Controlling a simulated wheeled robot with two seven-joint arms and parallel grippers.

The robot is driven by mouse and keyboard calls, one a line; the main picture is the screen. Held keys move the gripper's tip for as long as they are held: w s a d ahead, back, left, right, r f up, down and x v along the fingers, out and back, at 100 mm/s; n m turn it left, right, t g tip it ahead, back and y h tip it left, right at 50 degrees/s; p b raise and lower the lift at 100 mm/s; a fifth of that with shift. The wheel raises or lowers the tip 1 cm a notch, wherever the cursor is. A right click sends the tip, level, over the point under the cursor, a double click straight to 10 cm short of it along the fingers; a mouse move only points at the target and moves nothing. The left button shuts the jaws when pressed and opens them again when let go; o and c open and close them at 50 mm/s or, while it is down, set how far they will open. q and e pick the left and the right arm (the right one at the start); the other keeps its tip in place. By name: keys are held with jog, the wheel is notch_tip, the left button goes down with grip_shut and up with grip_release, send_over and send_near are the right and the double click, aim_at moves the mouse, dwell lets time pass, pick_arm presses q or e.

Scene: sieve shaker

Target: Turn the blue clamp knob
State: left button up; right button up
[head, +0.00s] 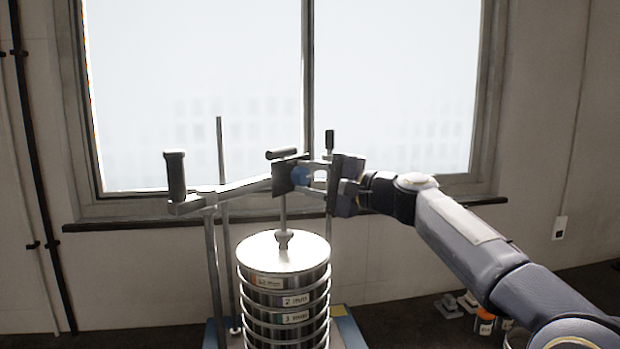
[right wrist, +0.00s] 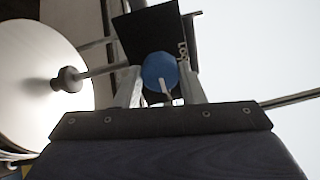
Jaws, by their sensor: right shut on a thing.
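The blue clamp knob (head: 301,176) sits at the middle of the shaker's top crossbar, beside a small black plate (head: 284,177). My right gripper (head: 318,178) reaches in from the right and is shut on the knob. In the right wrist view the round blue knob (right wrist: 160,72) shows between the two fingers (right wrist: 162,92), with a pale line on its face and the black plate (right wrist: 150,32) behind it. The fingers partly hide the knob in the head view. My left gripper is not in view.
A stack of metal sieves with a round lid (head: 283,251) stands below the crossbar. A crossbar arm with a black upright handle (head: 175,176) extends left. A window (head: 200,90) is behind. Small items, one an orange-labelled jar (head: 485,321), are on the floor at lower right.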

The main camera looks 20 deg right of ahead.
jog(key=o, duration=1)
jog(key=b+v, duration=0.2)
jog(key=v, duration=0.6)
jog(key=shift+b, duration=0.3)
jog(key=shift+w, duration=0.1)
jog(key=s+a+f+n+g+h, duration=0.1)
jog(key=s+a+f+n+g, duration=0.2)
jog(key=s+f, duration=0.6)
jog(key=s+a+f+n+g+h, duration=0.2)
jog(key=s+a+f+n+g, duration=0.2)
jog(key=s+f, duration=0.5)
jog(key=s+a+f+n+g+h, duration=0.2)
jog(key=s+a+f+n, duration=0.3)
jog(key=f, duration=1.6)
jog(key=s+g, duration=0.1)
jog(key=s, duration=0.3)
jog(key=shift+s, duration=0.35)
